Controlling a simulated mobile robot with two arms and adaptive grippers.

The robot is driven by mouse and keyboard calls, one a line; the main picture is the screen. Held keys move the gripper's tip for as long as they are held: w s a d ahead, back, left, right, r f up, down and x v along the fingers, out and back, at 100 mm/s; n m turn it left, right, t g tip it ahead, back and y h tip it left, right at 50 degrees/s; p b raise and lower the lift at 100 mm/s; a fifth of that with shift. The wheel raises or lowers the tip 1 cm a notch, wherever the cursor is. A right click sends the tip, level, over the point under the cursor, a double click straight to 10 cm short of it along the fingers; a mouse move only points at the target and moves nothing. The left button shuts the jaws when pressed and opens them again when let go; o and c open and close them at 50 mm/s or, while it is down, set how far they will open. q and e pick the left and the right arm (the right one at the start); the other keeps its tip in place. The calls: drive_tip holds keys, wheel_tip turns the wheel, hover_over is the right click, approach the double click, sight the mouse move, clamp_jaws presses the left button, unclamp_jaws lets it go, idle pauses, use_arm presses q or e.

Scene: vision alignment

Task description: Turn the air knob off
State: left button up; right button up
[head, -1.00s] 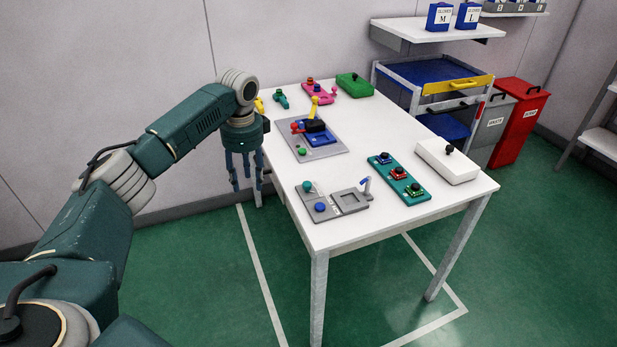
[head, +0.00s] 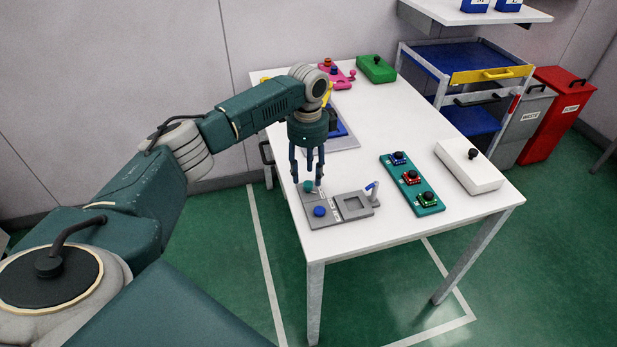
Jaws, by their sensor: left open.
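A grey panel (head: 352,206) lies at the near left of the white table. It carries a teal knob (head: 308,187), a blue knob (head: 320,211), a square recess and a small upright blue-tipped lever (head: 372,187). The labels beside the knobs are too small to read, so I cannot tell which one is the air knob. My left gripper (head: 308,178) points down with its fingers spread open and empty. Its fingertips are over or around the teal knob, partly covering it; contact cannot be told. My right gripper is not in view.
A teal board (head: 411,182) with several coloured knobs and a white box (head: 471,164) with a black knob lie to the right. Behind my left gripper is a partly hidden grey plate (head: 348,142). The table's middle (head: 390,120) is clear.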

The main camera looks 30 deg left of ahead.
sight(308, 183)
use_arm(q)
wheel_tip(308, 183, down, 3)
drive_tip(key=shift+w+f, duration=0.1)
drive_tip(key=shift+f, duration=0.1)
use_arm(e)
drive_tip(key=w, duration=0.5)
use_arm(q)
clamp_jaws()
drive_tip(key=shift+p, duration=0.35)
drive_tip(key=shift+r+n+p, duration=0.15)
drive_tip(key=shift+n+p, duration=0.35)
drive_tip(key=n+p, duration=0.4)
drive_tip(key=shift+r, duration=0.1)
drive_tip(key=n+p, duration=0.3)
drive_tip(key=n, duration=0.1)
drive_tip(key=shift+n, duration=0.3)
drive_tip(key=shift+w+n+p, duration=0.1)
drive_tip(key=shift+n+p, duration=1.35)
drive_tip(key=shift+n, duration=0.75)
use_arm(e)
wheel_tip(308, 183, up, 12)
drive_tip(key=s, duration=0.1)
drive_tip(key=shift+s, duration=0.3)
use_arm(q)
drive_tip(key=shift+f, duration=0.2)
